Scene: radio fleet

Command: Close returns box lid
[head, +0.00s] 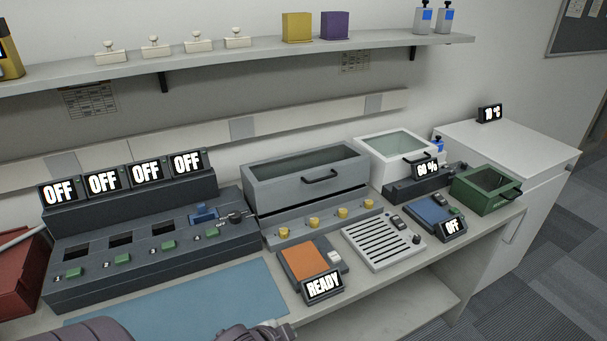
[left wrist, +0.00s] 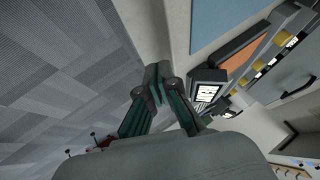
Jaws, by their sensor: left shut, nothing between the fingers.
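The green box (head: 470,201), with small lettering on its front, stands at the right end of the counter. I take it to be the returns box. My left gripper (left wrist: 157,72) is shut and empty in the left wrist view, near the counter's front edge and the READY display (left wrist: 207,92), well away from the green box. Parts of my arm show at the bottom of the head view. My right gripper is not in view.
A READY display (head: 323,285) with an orange pad, a slotted white tray (head: 381,243) and a blue device with an OFF display (head: 453,227) line the counter front. Grey (head: 300,190) and white (head: 377,165) bins stand behind. A blue mat (head: 190,305) is clear.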

